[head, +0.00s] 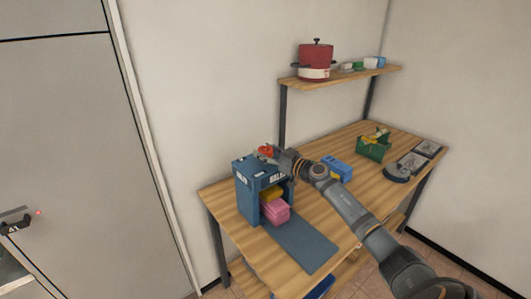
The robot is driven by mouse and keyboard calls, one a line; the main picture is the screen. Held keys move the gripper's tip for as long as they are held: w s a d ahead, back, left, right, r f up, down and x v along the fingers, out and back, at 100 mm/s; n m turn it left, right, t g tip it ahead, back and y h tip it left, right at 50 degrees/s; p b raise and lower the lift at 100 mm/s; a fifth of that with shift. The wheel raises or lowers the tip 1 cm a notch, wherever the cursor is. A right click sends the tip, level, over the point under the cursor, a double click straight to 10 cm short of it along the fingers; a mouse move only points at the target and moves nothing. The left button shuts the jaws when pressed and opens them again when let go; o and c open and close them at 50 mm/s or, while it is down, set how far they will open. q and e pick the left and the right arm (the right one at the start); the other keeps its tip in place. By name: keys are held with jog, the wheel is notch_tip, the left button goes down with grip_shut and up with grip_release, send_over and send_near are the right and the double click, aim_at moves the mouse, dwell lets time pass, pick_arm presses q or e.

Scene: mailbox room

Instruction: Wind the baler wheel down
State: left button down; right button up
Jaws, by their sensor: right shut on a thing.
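The baler (247,196) is a blue box-shaped press with an open front, standing at the left end of the wooden table. Its red wheel (265,150) is on top, partly hidden by my right gripper (270,156). My right gripper is shut on the wheel, with the arm reaching in from the lower right. Inside the baler, a yellow block or plate (271,193) sits just above a pink stack (275,211). Whether the two touch is hard to tell.
A blue-grey mat (302,246) lies in front of the baler. A blue container (338,168), a green crate (372,150) and dark trays (411,164) stand further right on the table. A wall shelf (345,80) holds a red pot (315,56).

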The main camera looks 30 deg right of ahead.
jog(key=shift+a+r+m+h+p, duration=0.1)
jog(key=shift+r+m+h+p, duration=0.4)
jog(key=shift+p, duration=1.25)
jog(key=shift+r+m+h+p, duration=0.25)
jog(key=shift+h+p, duration=0.45)
jog(key=shift+p, duration=1)
jog(key=m+h+p, duration=0.1)
jog(key=p, duration=0.1)
jog(key=m+h+p, duration=0.1)
jog(key=h+p, duration=0.1)
jog(key=shift+f+m+t+h, duration=0.25)
jog(key=shift+f+t+h, duration=0.05)
jog(key=shift+f+m+h+p, duration=0.2)
jog(key=shift+m+h+p, duration=0.15)
jog(key=shift+h, duration=0.45)
jog(key=shift+f+m+h+b, duration=0.2)
jog(key=shift+m+h+b, duration=0.2)
jog(key=shift+h, duration=0.2)
jog(key=m+g+h+b, duration=0.1)
jog(key=h+b, duration=0.1)
jog(key=m+h+b, duration=0.2)
jog(key=b, duration=0.1)
jog(key=shift+f+g, duration=0.15)
jog(key=shift+g, duration=0.25)
jog(key=shift+r+m+g+h+b, duration=0.25)
jog(key=shift+m+g+h+b, duration=0.3)
jog(key=shift+h+b, duration=0.3)
jog(key=o, duration=1.2)
jog(key=shift+f, duration=0.1)
